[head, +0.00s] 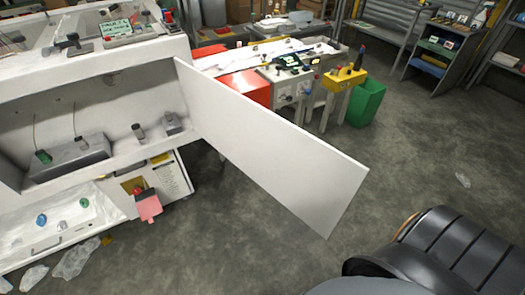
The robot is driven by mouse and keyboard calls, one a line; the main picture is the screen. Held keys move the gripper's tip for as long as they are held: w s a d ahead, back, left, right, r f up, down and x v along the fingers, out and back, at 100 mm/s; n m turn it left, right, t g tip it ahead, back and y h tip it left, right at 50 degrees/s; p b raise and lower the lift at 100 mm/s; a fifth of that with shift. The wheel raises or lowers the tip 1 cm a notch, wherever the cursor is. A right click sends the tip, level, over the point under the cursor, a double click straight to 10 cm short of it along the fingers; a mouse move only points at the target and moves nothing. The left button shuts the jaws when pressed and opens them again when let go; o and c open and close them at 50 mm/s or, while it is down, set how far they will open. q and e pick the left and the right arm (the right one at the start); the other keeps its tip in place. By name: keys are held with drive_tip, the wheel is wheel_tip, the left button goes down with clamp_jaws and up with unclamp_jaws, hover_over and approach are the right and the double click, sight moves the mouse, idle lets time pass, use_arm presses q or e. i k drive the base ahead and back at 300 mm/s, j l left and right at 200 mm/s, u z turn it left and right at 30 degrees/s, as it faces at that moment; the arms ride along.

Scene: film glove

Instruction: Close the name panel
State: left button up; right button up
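A flat white panel (275,142), which I take to be the name panel, stands swung wide open. It is attached at its left end to the right side of a white machine cabinet (95,72) and sticks out toward the lower right over the floor. The cabinet's wide front compartment (103,110) is exposed, with grey boxes and small knobs inside. Neither gripper shows in the head view. A dark ribbed part at the bottom right looks like part of my own arm and is apart from the panel in the picture.
Below the compartment are a red and pink part (148,205) and an open lower bay (60,222). Crumpled clear plastic (77,259) lies on the floor. Behind the panel are a yellow box (344,79) and a green bin (367,101). Floor at right is mostly clear.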

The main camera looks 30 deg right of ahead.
sight(317, 182)
drive_tip(key=k+l+u, duration=0.15)
drive_tip(key=l, duration=0.25)
drive_tip(key=l+u, duration=0.15)
drive_tip(key=l, duration=0.25)
drive_tip(key=k+l+u, duration=0.15)
drive_tip(key=l, duration=0.2)
drive_tip(key=k+l+u, duration=0.15)
drive_tip(key=l, duration=0.2)
drive_tip(key=k+l+u, duration=0.2)
drive_tip(key=l, duration=0.15)
drive_tip(key=i+l+u, duration=0.1)
drive_tip(key=l, duration=0.3)
drive_tip(key=i+l, duration=0.15)
drive_tip(key=l, duration=0.25)
drive_tip(key=i+l+u, duration=0.15)
drive_tip(key=l, duration=0.25)
drive_tip(key=k, duration=0.05)
